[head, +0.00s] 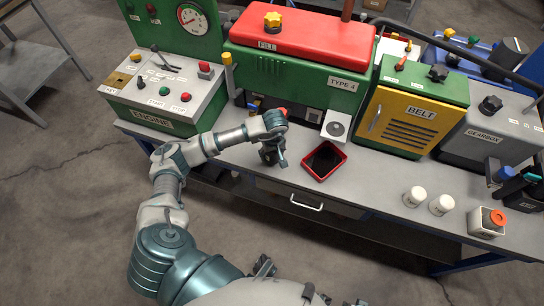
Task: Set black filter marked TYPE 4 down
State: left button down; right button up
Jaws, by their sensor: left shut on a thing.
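My left gripper (272,157) reaches in over the workbench and points down, just left of a red tray. It is shut on a dark thing that the fingers mostly hide, taken to be the black filter; no marking on it can be read. I cannot tell whether it touches the bench top. The TYPE 4 label (342,83) I can read is on the green engine housing (285,78) behind. The red tray (345,153) has a dark inside.
A white block with a dark round face (335,127) stands behind the tray. Two white cylinders (414,196) and a small box with an orange ring (487,222) stand at right. The ENGINE panel (165,88) is left, the yellow BELT door (405,118) right. Bench between tray and cylinders is clear.

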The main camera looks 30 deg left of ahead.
aim_at(272, 157)
pick_arm(q)
jog(key=shift+w+a+f, duration=0.1)
jog(key=shift+w, duration=0.1)
notch_tip(272, 157, down, 3)
jog(key=shift+f, duration=0.1)
pick_arm(e)
jog(key=shift+d+r, duration=0.1)
jog(key=shift+r, duration=0.65)
pick_arm(q)
jog(key=shift+c, duration=1.3)
grip_release()
jog(key=shift+f, duration=0.1)
pick_arm(e)
jog(key=shift+s+f, duration=0.1)
jog(key=shift+s, duration=0.2)
jog(key=shift+w, duration=0.1)
pick_arm(q)
jog(key=shift+r, duration=0.25)
jog(key=r, duration=0.7)
jog(key=s+d+r+p, duration=0.1)
jog(key=r, duration=0.3)
jog(key=shift+r, duration=0.3)
pick_arm(e)
notch_tip(272, 157, down, 4)
jog(key=shift+w+f, duration=0.1)
